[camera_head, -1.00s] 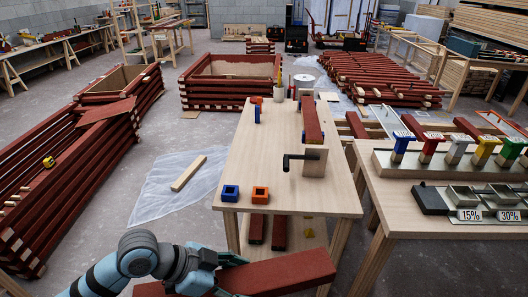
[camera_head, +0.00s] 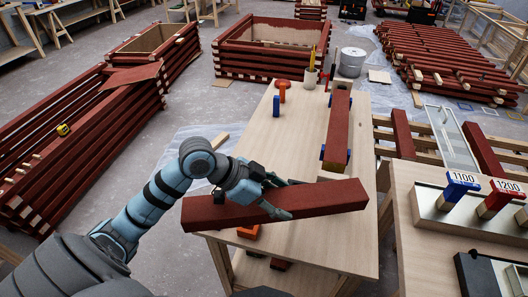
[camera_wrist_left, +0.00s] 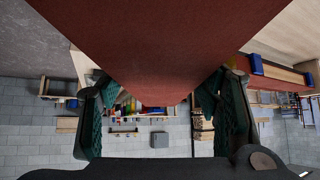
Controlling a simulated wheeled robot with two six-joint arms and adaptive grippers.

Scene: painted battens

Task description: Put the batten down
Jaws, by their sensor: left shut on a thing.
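The red-painted batten (camera_head: 325,197) is held lengthwise across the front part of the wooden workbench (camera_head: 350,248) in the head view. My left gripper (camera_head: 277,198) is shut on it left of its middle. In the left wrist view the batten (camera_wrist_left: 150,45) fills the upper middle, between the two dark fingers of my left gripper (camera_wrist_left: 160,110). The batten appears above the bench top; whether it touches anything there I cannot tell. Another red batten (camera_head: 338,125) lies on the bench, running away from me, with blue pieces beside it. My right gripper is not in view.
An orange block (camera_head: 248,231) shows below the held batten. A side table (camera_head: 420,215) with numbered blocks is at right. The bench's left half is mostly clear.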

